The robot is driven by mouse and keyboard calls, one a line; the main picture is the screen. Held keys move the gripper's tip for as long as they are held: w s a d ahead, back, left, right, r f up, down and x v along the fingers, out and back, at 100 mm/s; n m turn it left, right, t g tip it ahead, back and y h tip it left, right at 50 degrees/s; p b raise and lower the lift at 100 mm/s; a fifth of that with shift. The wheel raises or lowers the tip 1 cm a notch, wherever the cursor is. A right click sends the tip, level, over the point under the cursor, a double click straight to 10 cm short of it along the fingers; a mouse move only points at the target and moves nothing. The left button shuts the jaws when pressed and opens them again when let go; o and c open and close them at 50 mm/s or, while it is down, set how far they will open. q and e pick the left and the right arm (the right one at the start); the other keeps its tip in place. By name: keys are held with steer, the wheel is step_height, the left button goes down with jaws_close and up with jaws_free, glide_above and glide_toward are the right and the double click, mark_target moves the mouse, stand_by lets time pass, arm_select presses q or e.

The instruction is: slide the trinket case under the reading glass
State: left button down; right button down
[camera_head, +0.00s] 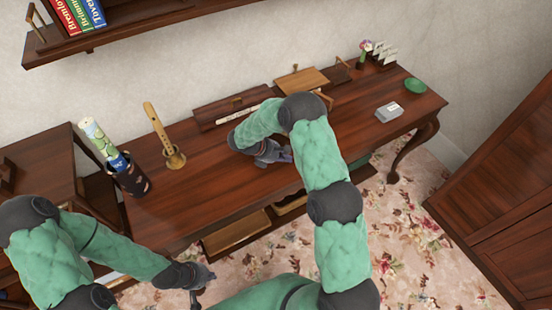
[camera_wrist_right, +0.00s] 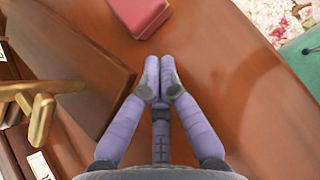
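A pinkish-red box (camera_wrist_right: 140,12), which looks like the trinket case, lies on the desk just beyond my right fingertips in the right wrist view. My right arm hides that spot in the head view. My right gripper (camera_wrist_right: 160,82) is shut and empty, its fingertips together low over the desk; it also shows in the head view (camera_head: 279,155). I cannot clearly pick out the reading glass; a brass-coloured piece (camera_wrist_right: 35,106) stands left of the gripper in the wrist view. My left gripper (camera_head: 198,295) is low at the front, its fingers too unclear to judge.
The desk (camera_head: 220,180) holds a dark cup (camera_head: 130,178), a wooden recorder (camera_head: 158,130) in a stand, a wooden box (camera_head: 302,79), a light grey box (camera_head: 389,111) and a green dish (camera_head: 415,85). The desktop left of my right gripper is clear.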

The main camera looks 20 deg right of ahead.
arm_select(q)
steer(key=shift+f, duration=0.2)
arm_select(e)
steer(key=shift+s+d, duration=0.15)
steer(key=shift+d, duration=0.75)
steer(key=d, duration=0.3)
steer(key=shift+s+d, duration=0.25)
steer(key=shift+s, duration=0.1)
steer(key=shift+a, duration=0.1)
